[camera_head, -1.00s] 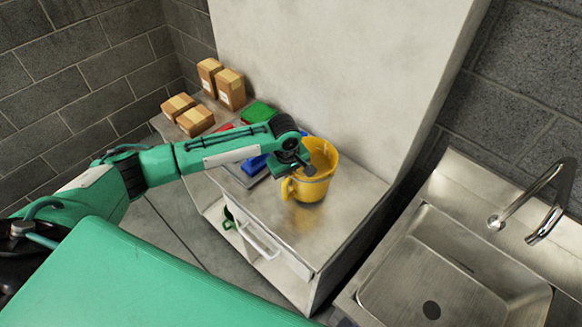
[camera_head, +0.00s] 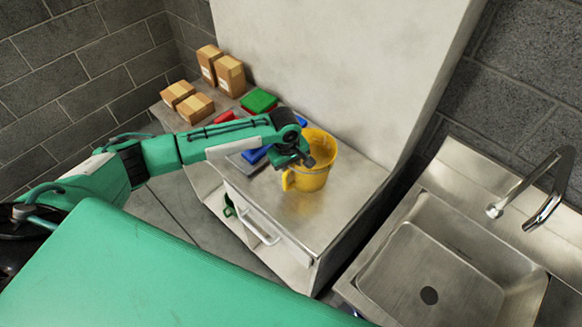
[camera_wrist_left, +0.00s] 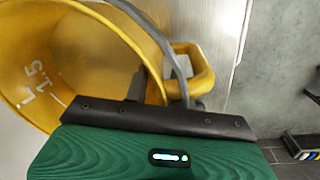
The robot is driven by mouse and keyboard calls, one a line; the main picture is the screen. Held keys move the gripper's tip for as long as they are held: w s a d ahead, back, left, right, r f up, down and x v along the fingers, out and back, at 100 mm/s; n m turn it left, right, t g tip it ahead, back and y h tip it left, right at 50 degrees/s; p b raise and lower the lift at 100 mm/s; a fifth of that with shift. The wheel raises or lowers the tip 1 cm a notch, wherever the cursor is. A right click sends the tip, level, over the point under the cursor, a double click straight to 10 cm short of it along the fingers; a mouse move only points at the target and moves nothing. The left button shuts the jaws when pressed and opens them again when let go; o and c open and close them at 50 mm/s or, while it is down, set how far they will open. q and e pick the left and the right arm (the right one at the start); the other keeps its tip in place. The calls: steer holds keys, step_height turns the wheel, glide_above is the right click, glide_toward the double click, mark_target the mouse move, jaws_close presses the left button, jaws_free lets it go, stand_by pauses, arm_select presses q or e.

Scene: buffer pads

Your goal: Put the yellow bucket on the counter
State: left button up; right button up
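The yellow bucket (camera_head: 318,172) stands upright on the counter (camera_head: 300,215), near its right end by the wall. My left gripper (camera_head: 304,161) is at the bucket's rim on its left side, above the side handle. In the left wrist view the bucket (camera_wrist_left: 65,50) fills the left, with its yellow handle (camera_wrist_left: 200,72) at the right. My left gripper (camera_wrist_left: 165,92) has one dark finger inside the bucket and the other outside near the handle. The fingers are apart, with the rim between them. A grey curved strip runs along the rim. My right gripper is not in view.
Cardboard boxes (camera_head: 230,75) stand at the counter's back left. Green (camera_head: 259,101), red and blue items lie between them and the bucket. A metal sink (camera_head: 430,260) with a faucet is at the right. The counter's front is clear.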

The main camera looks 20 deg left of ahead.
arm_select(q)
steer(key=shift+r, duration=0.35)
step_height(320, 180, up, 11)
steer(key=s+b, duration=0.1)
steer(key=b, duration=0.2)
steer(key=shift+a+r+b, duration=0.15)
steer(key=shift+a+b, duration=0.2)
steer(key=shift+b, duration=0.05)
